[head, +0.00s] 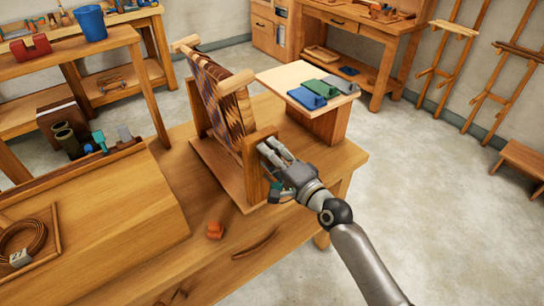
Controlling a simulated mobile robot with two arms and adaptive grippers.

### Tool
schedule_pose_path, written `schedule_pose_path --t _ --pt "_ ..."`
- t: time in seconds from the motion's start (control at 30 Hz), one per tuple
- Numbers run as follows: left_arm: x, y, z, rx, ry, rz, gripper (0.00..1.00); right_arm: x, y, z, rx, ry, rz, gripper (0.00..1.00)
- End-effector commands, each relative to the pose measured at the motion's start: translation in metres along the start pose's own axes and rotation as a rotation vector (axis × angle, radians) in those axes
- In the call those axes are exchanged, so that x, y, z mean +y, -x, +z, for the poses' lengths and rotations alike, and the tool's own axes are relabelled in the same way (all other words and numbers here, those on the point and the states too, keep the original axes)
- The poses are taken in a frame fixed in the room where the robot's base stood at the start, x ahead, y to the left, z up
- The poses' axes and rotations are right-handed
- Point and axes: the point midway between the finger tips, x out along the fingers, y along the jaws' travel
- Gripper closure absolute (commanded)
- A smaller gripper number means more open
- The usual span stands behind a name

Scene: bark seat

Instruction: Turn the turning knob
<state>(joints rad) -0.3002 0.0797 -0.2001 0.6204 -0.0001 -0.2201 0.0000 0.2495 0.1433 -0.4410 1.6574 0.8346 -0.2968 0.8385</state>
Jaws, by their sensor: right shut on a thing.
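A wooden frame (254,178) with a brown woven bark panel (215,95) stands tilted on a board (205,160) on the workbench. My right gripper (268,151) reaches in from the lower right to the frame's near end post. Its fingers are shut at the post's right side. The turning knob is hidden between or behind the fingers, so I cannot make out its shape or angle. My left gripper is not in view.
A sloped wooden box (100,225) fills the bench's left side. Behind the frame, a small stand (290,77) holds green, blue and grey pieces. Open floor lies to the right.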

Motion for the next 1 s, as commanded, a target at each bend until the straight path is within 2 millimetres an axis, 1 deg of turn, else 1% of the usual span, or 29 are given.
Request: schedule_pose_path --t 0.47,1.0 --pt "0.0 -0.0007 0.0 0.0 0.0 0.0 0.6 0.0004 0.0003 0.0007 -0.003 0.454 0.004 0.8" --pt "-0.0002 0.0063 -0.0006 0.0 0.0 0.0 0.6 -0.0008 0.0003 0.0014 -0.004 0.965 0.004 0.8"
